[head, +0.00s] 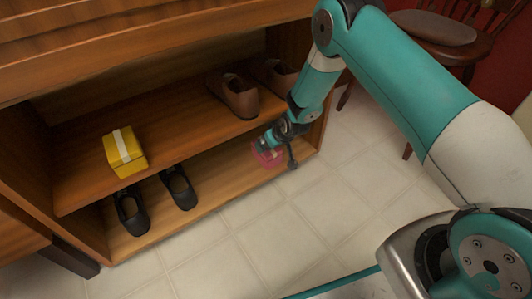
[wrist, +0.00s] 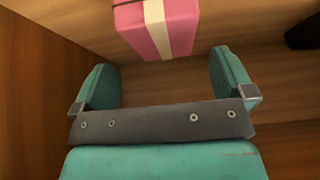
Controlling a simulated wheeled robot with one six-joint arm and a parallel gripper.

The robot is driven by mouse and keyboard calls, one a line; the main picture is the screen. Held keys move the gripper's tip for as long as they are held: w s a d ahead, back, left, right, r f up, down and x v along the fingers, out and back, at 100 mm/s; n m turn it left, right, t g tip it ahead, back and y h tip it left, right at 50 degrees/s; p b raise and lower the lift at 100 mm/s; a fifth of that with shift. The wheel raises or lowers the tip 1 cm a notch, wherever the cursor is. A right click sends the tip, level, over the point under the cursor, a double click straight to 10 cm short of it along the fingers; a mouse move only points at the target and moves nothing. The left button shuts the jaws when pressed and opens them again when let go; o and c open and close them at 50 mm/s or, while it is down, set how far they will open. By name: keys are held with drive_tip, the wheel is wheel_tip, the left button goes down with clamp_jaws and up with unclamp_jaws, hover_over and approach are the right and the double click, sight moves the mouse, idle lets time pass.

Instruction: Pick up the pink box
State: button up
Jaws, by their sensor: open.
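The pink box (wrist: 178,32) has a pale stripe down its middle and shows at the top of the wrist view, just beyond the fingers. In the head view the pink box (head: 268,155) is on the lower shelf at its right end, partly hidden by my gripper (head: 280,157). In the wrist view my gripper (wrist: 166,82) is open, one finger on each side, with nothing between the fingers. The box appears ahead of the fingertips and roughly centred between them.
A wooden shoe rack (head: 160,105) has two shelves. A yellow box (head: 124,152) and brown shoes (head: 234,95) are on the upper shelf. Black shoes (head: 180,187) are on the lower shelf. A wooden chair (head: 435,30) stands at the upper right. Tiled floor (head: 290,225) is clear in front.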

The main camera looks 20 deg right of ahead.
drive_tip(key=b+x, duration=0.4)
drive_tip(key=shift+a+f, duration=0.15)
drive_tip(key=shift+f, duration=0.15)
drive_tip(key=shift+w+a+f, duration=0.15)
drive_tip(key=shift+w+f, duration=0.2)
drive_tip(key=shift+c, duration=0.5)
drive_tip(key=shift+r, duration=0.1)
drive_tip(key=c, duration=1)
drive_tip(key=shift+r, duration=0.1)
